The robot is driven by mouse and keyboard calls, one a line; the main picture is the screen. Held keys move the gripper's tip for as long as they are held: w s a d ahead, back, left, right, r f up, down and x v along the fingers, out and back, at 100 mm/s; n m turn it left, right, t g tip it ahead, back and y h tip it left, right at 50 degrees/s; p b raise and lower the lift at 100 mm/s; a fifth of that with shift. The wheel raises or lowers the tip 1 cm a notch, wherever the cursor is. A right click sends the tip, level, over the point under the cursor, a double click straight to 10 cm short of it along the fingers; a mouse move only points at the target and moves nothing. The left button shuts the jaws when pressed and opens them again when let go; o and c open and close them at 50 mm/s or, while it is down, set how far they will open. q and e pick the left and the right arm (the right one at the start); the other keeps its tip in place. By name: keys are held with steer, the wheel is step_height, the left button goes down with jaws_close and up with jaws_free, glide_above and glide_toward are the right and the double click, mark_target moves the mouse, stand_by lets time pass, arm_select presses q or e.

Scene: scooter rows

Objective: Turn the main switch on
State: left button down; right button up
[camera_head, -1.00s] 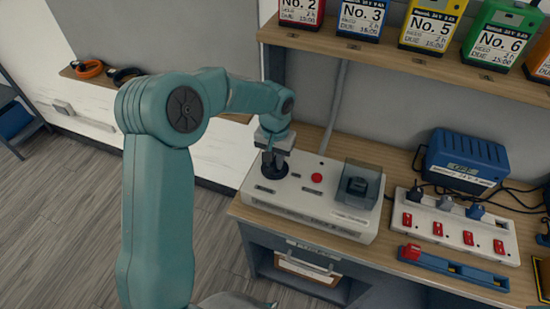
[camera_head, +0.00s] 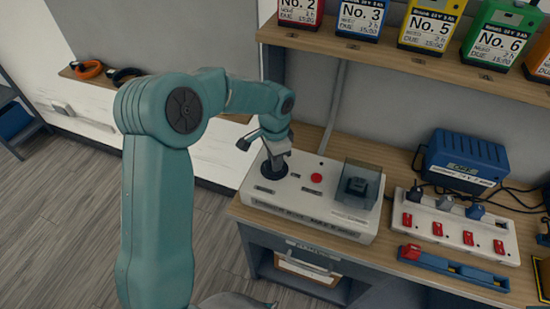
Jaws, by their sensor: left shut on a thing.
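The main switch (camera_head: 273,171) is a black round rotary knob on the left of a white control box (camera_head: 300,209), which stands on the wooden bench. My left gripper (camera_head: 273,160) comes down over it from above and is shut on the knob's handle. The gripper hides most of the handle, so its exact angle is hard to tell. A red button (camera_head: 316,178) and a clear-covered socket (camera_head: 357,187) sit to the right on the same box. My right gripper is not in view.
A power strip (camera_head: 456,236) with red switches and plugs, a blue charger (camera_head: 465,158) and a blue-and-red tool (camera_head: 452,268) lie to the right on the bench. A shelf (camera_head: 385,55) with labelled batteries runs above. A drawer (camera_head: 307,268) is below.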

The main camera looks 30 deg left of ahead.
arm_select(q)
steer(key=m, duration=0.4)
steer(key=shift+a+r, duration=0.1)
steer(key=shift+r, duration=0.15)
steer(key=shift+m+p, duration=0.55)
steer(key=shift+m, duration=1.65)
steer(key=shift+w, duration=0.1)
steer(key=c, duration=1.3)
jaws_free()
steer(key=shift+o, duration=1.3)
step_height(320, 180, up, 16)
steer(key=shift+r, duration=0.15)
steer(key=shift+s, duration=0.2)
